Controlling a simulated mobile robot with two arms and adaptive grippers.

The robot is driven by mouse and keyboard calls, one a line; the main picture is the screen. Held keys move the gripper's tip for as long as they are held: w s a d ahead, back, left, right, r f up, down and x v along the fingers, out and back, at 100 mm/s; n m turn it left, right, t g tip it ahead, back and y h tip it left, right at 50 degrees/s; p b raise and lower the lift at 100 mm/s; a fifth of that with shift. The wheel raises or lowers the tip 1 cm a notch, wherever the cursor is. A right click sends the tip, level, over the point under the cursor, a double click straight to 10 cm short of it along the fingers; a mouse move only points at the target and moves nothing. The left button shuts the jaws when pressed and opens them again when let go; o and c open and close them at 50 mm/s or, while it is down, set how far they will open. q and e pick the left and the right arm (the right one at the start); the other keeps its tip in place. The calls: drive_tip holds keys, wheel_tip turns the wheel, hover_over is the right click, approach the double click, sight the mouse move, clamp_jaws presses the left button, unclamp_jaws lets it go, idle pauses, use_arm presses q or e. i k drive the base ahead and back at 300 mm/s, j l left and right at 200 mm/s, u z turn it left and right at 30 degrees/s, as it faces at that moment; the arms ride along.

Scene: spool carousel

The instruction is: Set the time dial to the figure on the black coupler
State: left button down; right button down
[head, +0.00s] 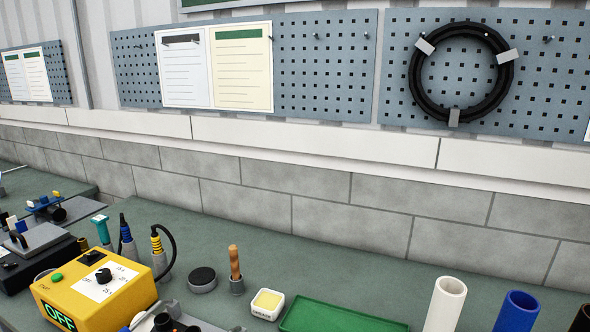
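The yellow control box (135,297) stands at the lower left of the bench in the head view. Its black time dial (104,275) sits on a white plate with small printed figures, too small to read surely. A green lit display (60,317) on its front reads OFF. Dark round parts (166,322) show at the bottom edge, right of the box, cut off by the frame. I cannot tell whether one is the black coupler, and no figure on them is readable. Neither of my grippers is in view.
Behind the box stand tools in holders (160,255). To the right are a black round pad (202,277), a wooden-handled tool (235,265), a white block (267,304), a green tray (335,318), a white tube (446,302) and a blue tube (517,310).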

sight(103, 275)
drive_tip(key=u, duration=1.25)
